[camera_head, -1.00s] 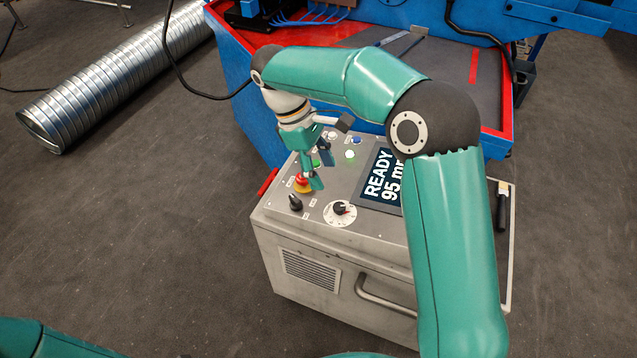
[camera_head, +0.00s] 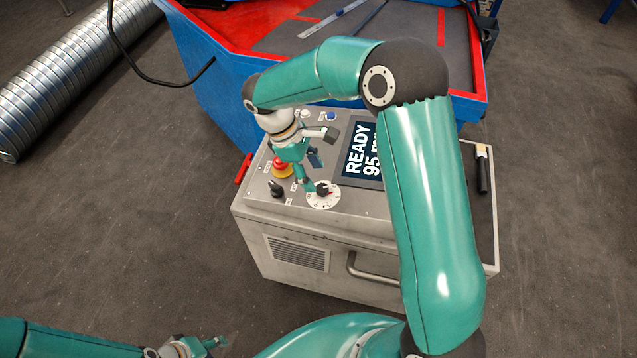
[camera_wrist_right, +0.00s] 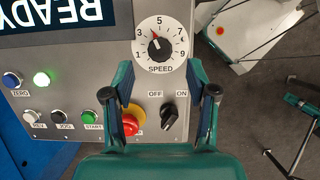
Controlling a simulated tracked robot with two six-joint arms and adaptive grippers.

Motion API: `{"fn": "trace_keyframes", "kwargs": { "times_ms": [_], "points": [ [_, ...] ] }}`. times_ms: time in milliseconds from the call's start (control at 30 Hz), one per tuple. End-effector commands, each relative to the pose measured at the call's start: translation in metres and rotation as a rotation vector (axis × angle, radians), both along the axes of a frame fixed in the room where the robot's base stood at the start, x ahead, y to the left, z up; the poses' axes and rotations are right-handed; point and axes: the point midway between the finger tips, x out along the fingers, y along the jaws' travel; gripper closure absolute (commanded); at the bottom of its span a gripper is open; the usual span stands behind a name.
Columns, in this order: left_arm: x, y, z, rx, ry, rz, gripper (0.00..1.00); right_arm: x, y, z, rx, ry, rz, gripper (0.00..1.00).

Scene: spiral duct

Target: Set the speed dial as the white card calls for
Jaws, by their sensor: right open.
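The speed dial (camera_head: 323,194) is a black knob on a round white scale at the front of the grey console top. The right wrist view shows the dial (camera_wrist_right: 159,43) with its red pointer up and left, between 3 and 5. My right gripper (camera_head: 311,172) is open and empty beside the dial, its lower finger near the scale's left edge. In the wrist view the gripper (camera_wrist_right: 160,94) has its fingers spread, below the dial in the picture. My left gripper (camera_head: 218,342) is at the bottom edge, small and unclear. I see no white card.
A red stop button (camera_wrist_right: 132,118) and a black OFF/ON switch (camera_wrist_right: 171,114) are close to the right fingers. The screen (camera_head: 358,150) reads READY and 95, partly hidden by my arm. A blue machine (camera_head: 215,105) stands behind; a spiral duct (camera_head: 60,75) lies left.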

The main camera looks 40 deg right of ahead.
Motion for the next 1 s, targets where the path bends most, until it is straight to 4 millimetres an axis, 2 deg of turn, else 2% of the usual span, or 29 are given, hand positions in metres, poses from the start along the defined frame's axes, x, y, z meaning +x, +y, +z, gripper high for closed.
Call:
{"fn": "trace_keyframes", "kwargs": {
  "times_ms": [100,300,667,767,1000],
  "points": [
    [0.0,0.0,0.001,0.0,0.0,0.0,0.6,-0.007,-0.005,-0.02,0.001,0.005,-0.002,0.42],
    [0.0,0.0,0.002,0.0,0.0,0.0,0.6,-0.012,-0.01,-0.039,0.001,0.002,-0.001,0.42],
    [0.0,0.0,0.002,0.0,0.0,0.0,0.6,-0.013,-0.011,-0.044,0.001,-0.001,0.0,0.42],
    [0.0,0.0,0.002,0.0,0.0,0.0,0.6,-0.013,-0.011,-0.044,0.001,-0.001,0.0,0.56],
    [0.0,0.0,0.002,0.0,0.0,0.0,0.6,-0.013,-0.011,-0.044,0.001,-0.001,0.0,0.96]
  ]
}}
